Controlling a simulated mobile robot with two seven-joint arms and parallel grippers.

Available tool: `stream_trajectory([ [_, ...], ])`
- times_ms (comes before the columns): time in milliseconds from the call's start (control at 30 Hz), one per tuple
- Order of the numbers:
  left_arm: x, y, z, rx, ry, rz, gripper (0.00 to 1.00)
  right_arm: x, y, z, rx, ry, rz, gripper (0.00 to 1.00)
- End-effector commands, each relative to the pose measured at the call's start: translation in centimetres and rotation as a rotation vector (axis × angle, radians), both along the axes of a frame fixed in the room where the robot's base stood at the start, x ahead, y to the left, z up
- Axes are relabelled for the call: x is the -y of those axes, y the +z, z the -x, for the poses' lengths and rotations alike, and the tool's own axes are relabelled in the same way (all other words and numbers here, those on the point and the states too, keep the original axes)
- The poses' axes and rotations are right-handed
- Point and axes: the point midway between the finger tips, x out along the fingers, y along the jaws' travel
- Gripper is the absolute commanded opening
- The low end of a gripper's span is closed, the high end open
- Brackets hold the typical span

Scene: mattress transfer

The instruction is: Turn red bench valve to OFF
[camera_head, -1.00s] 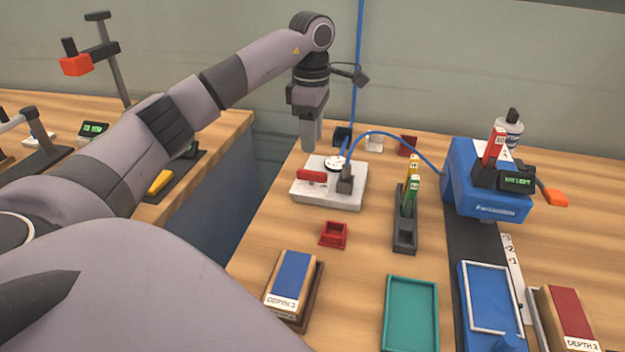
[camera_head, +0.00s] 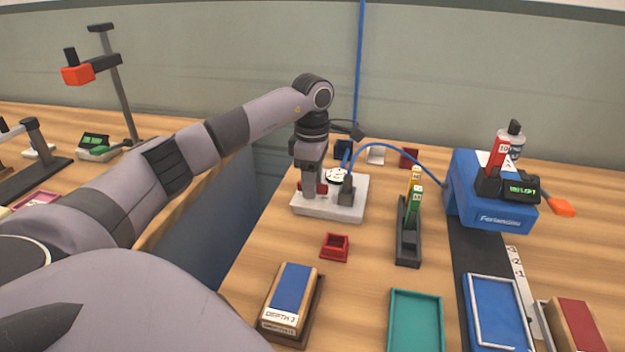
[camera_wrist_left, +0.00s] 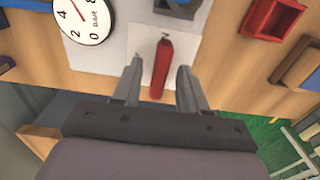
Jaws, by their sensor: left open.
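The red valve handle (camera_wrist_left: 162,68) shows in the left wrist view on a white base plate (camera_wrist_left: 200,60). It lies between the two open fingers of my left gripper (camera_wrist_left: 158,85), with a gap on each side. In the head view the gripper (camera_head: 311,190) is over the left part of the white valve base (camera_head: 330,212) and hides much of the red handle (camera_head: 321,188). The round pressure gauge (camera_head: 336,175) sits on the same base and shows large in the left wrist view (camera_wrist_left: 84,18). My right gripper is out of view.
A red open box (camera_head: 335,247) stands in front of the base. A dark rack (camera_head: 408,240) with green and yellow pieces is to the right. A blue hose (camera_head: 400,143) arches to a blue machine (camera_head: 490,195). A gap separates this bench from the left one.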

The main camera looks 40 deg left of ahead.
Motion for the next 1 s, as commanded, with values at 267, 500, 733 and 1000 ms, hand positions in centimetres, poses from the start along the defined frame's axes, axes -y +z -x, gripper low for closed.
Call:
stream_trajectory([
  [267,0.0,0.0,0.0,0.000,0.000,0.000,0.00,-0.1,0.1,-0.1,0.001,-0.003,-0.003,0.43],
  [500,0.0,0.1,0.0,-0.001,0.018,0.000,0.00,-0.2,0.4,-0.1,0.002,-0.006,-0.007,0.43],
  [733,0.0,0.3,0.0,0.000,0.118,0.001,0.00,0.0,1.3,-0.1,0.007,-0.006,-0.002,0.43],
  [1000,0.0,0.4,0.0,-0.002,0.345,0.001,0.00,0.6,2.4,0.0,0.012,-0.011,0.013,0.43],
])
